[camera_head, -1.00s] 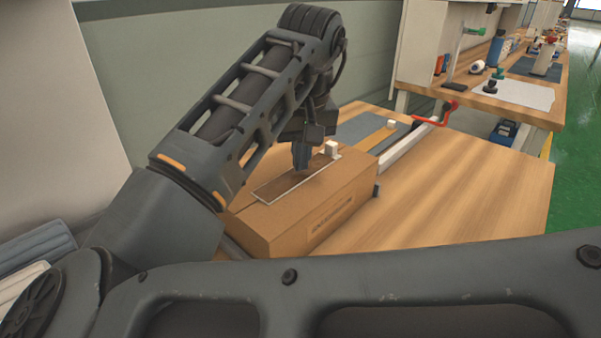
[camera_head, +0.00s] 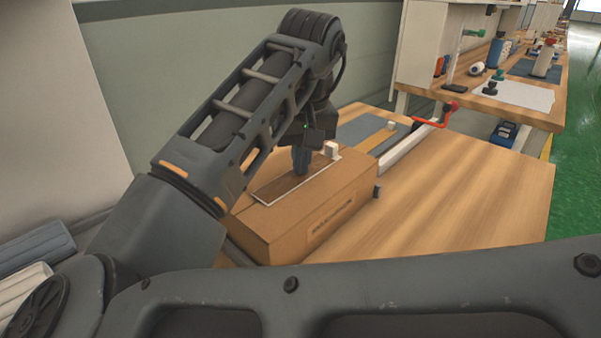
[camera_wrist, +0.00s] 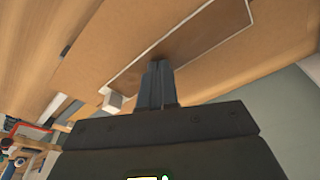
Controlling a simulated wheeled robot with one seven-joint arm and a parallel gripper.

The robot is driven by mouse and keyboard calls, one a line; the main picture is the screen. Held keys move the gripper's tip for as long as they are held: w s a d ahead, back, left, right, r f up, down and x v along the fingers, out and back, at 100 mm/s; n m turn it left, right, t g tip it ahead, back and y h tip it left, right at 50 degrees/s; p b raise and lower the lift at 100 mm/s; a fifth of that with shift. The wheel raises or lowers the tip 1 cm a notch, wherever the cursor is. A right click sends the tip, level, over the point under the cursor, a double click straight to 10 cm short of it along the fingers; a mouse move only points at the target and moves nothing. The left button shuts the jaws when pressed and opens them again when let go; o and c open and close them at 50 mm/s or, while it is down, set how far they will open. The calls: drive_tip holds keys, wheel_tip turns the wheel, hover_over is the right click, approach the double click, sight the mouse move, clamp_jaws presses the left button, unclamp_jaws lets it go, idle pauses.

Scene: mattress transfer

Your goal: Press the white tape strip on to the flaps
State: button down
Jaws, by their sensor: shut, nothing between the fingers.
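A closed cardboard box (camera_head: 310,212) lies on the wooden table. On its top is a long brown strip with a thin white border (camera_head: 268,190). A small white block (camera_head: 332,149) sits at the strip's far end, and the wrist view shows it too (camera_wrist: 113,103). My gripper (camera_head: 301,172) is shut and empty, pointing down over the strip's far half. In the wrist view my gripper (camera_wrist: 157,66) has its tips at the strip (camera_wrist: 195,45); I cannot tell whether they touch it. The fingers hide part of the strip.
A metal rail (camera_head: 408,147) with a red handle (camera_head: 440,113) runs beside the box. A blue-grey mat (camera_head: 362,127) lies behind it. The wooden table (camera_head: 470,195) is clear to the right. A workbench with bottles stands at the back right.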

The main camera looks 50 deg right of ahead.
wheel_tip(320, 180, up, 7)
drive_tip(key=p, duration=0.7)
drive_tip(key=shift+s, duration=0.1)
idle(0.6)
